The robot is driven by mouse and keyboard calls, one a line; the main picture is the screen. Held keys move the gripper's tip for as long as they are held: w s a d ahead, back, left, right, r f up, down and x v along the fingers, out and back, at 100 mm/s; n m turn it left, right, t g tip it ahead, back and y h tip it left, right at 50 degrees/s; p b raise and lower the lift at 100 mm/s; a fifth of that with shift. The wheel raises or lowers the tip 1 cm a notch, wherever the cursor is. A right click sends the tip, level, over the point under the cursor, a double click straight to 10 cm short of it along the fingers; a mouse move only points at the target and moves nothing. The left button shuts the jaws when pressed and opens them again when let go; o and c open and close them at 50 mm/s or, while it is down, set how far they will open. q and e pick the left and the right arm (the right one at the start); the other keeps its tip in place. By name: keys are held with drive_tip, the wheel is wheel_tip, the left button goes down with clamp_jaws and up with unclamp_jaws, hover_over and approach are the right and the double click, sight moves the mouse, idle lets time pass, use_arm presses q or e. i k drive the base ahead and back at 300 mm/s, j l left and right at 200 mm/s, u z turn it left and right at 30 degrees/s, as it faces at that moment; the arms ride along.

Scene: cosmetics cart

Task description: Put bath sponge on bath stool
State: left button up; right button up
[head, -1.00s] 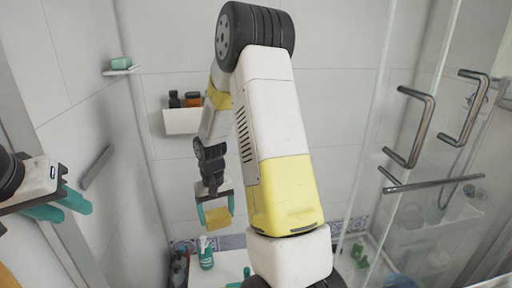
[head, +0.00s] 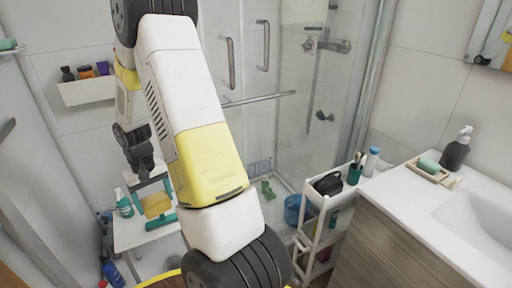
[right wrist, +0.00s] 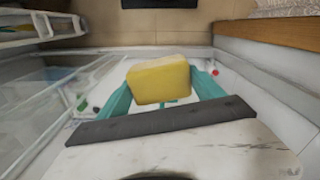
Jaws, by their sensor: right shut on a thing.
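The yellow bath sponge (head: 157,206) is between the teal fingers of my right gripper (head: 155,197), which is shut on it. In the right wrist view the sponge (right wrist: 160,82) sits between the fingertips of the gripper (right wrist: 163,88). The white bath stool (head: 130,236) stands at the lower left of the head view. The sponge is over its top; I cannot tell whether it touches. A teal bottle (head: 124,204) stands on the stool at the left, close beside the gripper. My left gripper is out of view.
Several bottles (head: 112,272) stand on the floor left of the stool. A wall shelf (head: 88,91) with small items is above. A white cart (head: 322,222), a blue bucket (head: 294,210) and the sink counter (head: 425,200) are to the right.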

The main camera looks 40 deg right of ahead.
sight(130, 228)
drive_tip(key=z, duration=0.4)
drive_tip(key=k+z, duration=0.1)
drive_tip(key=z, duration=0.3)
drive_tip(key=l+z, duration=0.1)
drive_tip(key=z, duration=0.3)
drive_tip(key=k+z, duration=0.1)
drive_tip(key=z, duration=0.3)
drive_tip(key=i+j+z, duration=0.15)
drive_tip(key=z, duration=0.3)
drive_tip(key=i+j+z, duration=0.15)
drive_tip(key=z, duration=0.25)
drive_tip(key=i+j+z, duration=0.1)
drive_tip(key=j+z, duration=0.2)
drive_tip(key=z, duration=0.15)
